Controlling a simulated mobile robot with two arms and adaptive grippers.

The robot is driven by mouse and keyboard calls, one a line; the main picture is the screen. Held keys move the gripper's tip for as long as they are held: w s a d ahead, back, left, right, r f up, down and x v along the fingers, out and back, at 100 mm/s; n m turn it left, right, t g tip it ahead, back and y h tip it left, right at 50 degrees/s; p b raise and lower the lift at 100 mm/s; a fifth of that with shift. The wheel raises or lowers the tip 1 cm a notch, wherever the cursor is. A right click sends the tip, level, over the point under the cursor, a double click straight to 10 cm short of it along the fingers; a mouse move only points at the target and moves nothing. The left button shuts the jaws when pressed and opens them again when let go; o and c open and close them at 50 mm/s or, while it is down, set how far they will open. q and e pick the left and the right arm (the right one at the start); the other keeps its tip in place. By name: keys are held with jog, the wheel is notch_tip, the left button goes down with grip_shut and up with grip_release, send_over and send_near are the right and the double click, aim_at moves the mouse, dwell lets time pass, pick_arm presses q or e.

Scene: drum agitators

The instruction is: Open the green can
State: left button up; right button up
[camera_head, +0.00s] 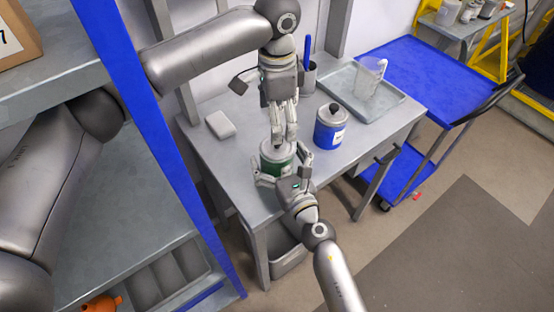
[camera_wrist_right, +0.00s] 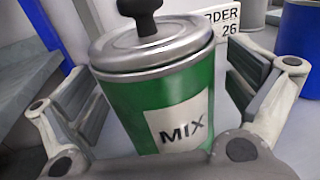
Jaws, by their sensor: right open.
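The green can (camera_head: 278,160) stands upright near the front of the grey table. In the right wrist view the green can (camera_wrist_right: 160,105) has a white "MIX" label, and its metal lid (camera_wrist_right: 150,45) with a black knob (camera_wrist_right: 144,12) is on. My right gripper (camera_head: 283,178) is open around the can's front, one finger on each side; in the right wrist view gaps show between the fingers and the can. My left gripper (camera_head: 283,140) points down over the lid. Its fingers look close together and hide the knob in the head view. Whether they touch it is unclear.
A blue can (camera_head: 330,133) stands right of the green can. Behind are a tray (camera_head: 345,85) with a clear jug (camera_head: 370,78) and a pen cup (camera_head: 309,78). A blue post (camera_head: 150,130) stands by my left arm.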

aim_at(277, 160)
jog(key=shift+w+a, duration=0.1)
jog(key=shift+w, duration=0.1)
pick_arm(q)
jog(key=shift+o, duration=0.3)
pick_arm(e)
jog(key=c, duration=1.5)
pick_arm(q)
jog(key=shift+o, duration=0.7)
jog(key=shift+r, duration=0.15)
pick_arm(e)
jog(key=shift+c, duration=0.2)
pick_arm(q)
notch_tip(277, 160, up, 4)
jog(key=a+n+h, duration=0.1)
jog(key=n, duration=0.1)
jog(key=shift+t, duration=0.3)
jog(key=f, duration=0.7)
jog(key=d+f, duration=0.1)
jog(key=f, duration=0.3)
jog(key=shift+f, duration=0.25)
